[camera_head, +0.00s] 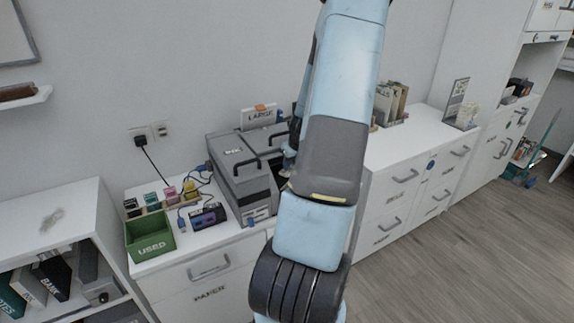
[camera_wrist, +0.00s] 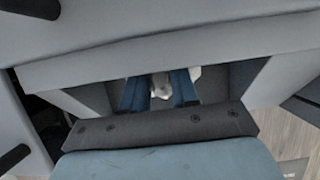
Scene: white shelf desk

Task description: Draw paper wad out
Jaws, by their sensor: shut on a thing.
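The paper wad (camera_wrist: 160,84) shows in the wrist view as a small whitish lump. It sits between the two blue fingers of my gripper (camera_wrist: 160,77), which are shut on it. The fingers and the wad are inside a narrow grey opening, with grey panels above and to the sides. In the head view, the grey machine (camera_head: 232,172) with black handles stands on the white desk. My arm covers its right side. The gripper and the wad are hidden there.
A green USED bin (camera_head: 150,236), a cassette-like device (camera_head: 207,216) and several small coloured items (camera_head: 170,194) with cables stand left of the machine. White drawers (camera_head: 402,192) lie to the right.

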